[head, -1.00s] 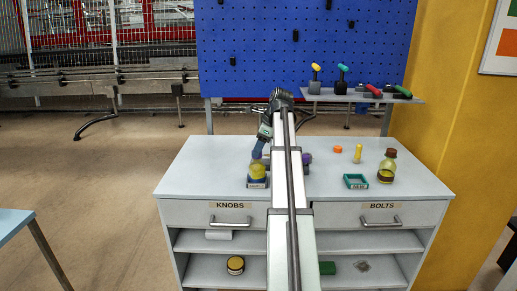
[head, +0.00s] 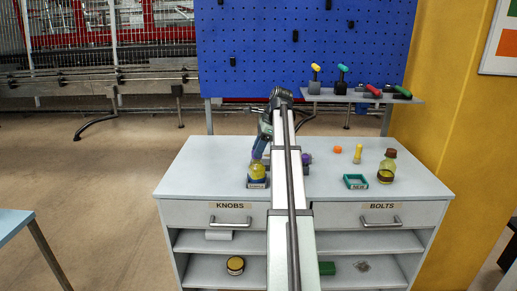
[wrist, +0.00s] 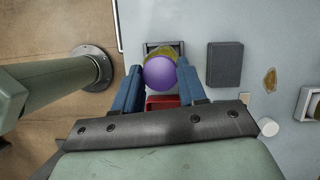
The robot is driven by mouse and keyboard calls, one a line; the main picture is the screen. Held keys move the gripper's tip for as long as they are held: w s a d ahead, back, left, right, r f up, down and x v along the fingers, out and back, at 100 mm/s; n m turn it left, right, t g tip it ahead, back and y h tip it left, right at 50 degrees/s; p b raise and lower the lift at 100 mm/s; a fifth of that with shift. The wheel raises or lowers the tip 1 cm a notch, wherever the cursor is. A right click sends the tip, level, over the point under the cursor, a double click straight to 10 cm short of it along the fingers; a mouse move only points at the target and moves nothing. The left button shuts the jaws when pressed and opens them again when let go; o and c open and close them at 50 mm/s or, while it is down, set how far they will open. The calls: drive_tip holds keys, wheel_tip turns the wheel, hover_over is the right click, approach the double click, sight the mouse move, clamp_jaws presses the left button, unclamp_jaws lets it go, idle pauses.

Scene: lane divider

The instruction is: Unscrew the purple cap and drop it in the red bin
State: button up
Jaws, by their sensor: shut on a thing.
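The purple cap (wrist: 160,72) is between the two blue fingers of my gripper (wrist: 158,78) in the wrist view. My gripper is shut on it. The yellow bottle (wrist: 152,50) shows just behind the cap; in the head view the bottle (head: 257,170) stands upright in a small labelled holder (head: 257,183) at the left of the cabinet top. My gripper (head: 258,153) is at the top of the bottle there, and the cap is mostly hidden. A red container edge (wrist: 162,101), perhaps the red bin, shows between the fingers; I cannot find it in the head view.
My arm crosses the middle of the cabinet top (head: 205,165). To its right are a purple item (head: 307,158), an orange piece (head: 337,149), a yellow item (head: 357,153), a teal frame (head: 356,181) and a brown-capped bottle (head: 387,168). A pegboard (head: 250,50) stands behind.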

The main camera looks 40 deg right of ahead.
drive_tip(key=shift+n+g, duration=0.3)
drive_tip(key=shift+n, duration=0.6)
drive_tip(key=o, duration=0.8)
drive_tip(key=shift+m, duration=0.9)
drive_tip(key=shift+t, duration=0.4)
drive_tip(key=shift+m, duration=0.8)
